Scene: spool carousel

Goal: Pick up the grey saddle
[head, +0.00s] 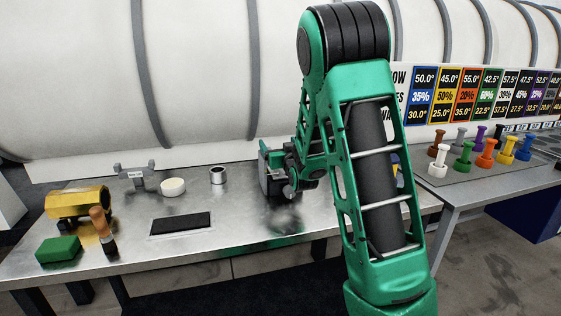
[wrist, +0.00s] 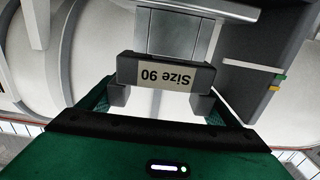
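My gripper (head: 272,172) is above the middle of the metal table, partly hidden by my own arm. A grey piece, which I take for the grey saddle (wrist: 165,72), sits between its fingers in the wrist view. It is a dark grey block with a "Size 90" label that reads upside down. The fingers appear shut on it, though the contact is partly hidden. In the head view little of it shows. Another grey, horned piece (head: 135,180) with a small label stands upright at the back left of the table.
The table (head: 215,245) also holds a yellow half-round piece (head: 75,203), a green block (head: 58,249), a brown-handled tool (head: 101,226), a black pad (head: 181,223), a white ring (head: 172,187) and a metal cup (head: 217,175). A white tank stands behind. Coloured pegs stand at right.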

